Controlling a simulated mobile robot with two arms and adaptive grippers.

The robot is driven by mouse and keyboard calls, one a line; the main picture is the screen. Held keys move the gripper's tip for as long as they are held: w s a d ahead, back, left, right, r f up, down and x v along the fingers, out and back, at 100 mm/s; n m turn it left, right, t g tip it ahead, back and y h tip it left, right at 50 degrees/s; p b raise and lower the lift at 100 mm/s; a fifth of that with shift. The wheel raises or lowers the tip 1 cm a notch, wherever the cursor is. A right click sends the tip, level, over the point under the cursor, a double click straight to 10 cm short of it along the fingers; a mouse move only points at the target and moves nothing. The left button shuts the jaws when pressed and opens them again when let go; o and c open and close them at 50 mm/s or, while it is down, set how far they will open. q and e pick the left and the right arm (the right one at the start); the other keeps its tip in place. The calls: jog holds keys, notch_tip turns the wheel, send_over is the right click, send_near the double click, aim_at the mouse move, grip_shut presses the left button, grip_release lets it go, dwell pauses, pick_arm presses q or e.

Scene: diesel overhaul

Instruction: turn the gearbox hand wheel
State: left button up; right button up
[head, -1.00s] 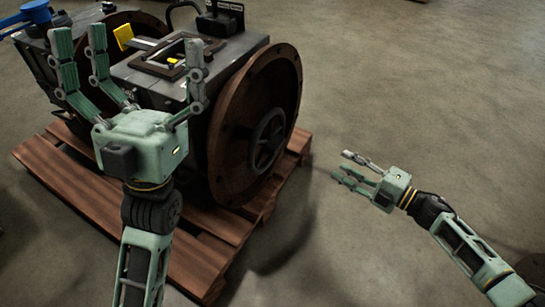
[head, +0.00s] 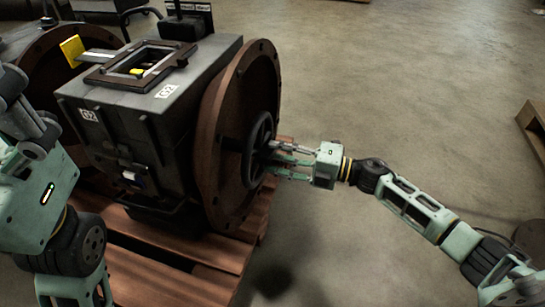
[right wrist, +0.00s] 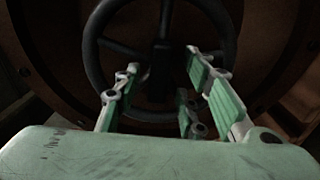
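The dark, spoked hand wheel (head: 259,150) stands upright on the round brown flange at the right end of the gearbox (head: 140,105). My right gripper (head: 274,156) points at the wheel from the right, its fingertips at or very near it. In the right wrist view the wheel (right wrist: 91,55) fills the upper middle, and the fingers of the right gripper (right wrist: 165,80) are spread, with the hub beyond the gap. I cannot tell whether they touch it. My left gripper (head: 35,150) is at the left edge, partly cut off; its opening is unclear.
The gearbox sits on a brown wooden pallet (head: 175,265). The large flange (head: 235,90) rises close behind the wheel. The concrete floor (head: 400,90) to the right is open, with part of another wooden pallet (head: 533,122) at the right edge.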

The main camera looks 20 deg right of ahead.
jog(key=shift+w+a, duration=0.45)
jog(key=shift+a, duration=0.15)
grip_shut()
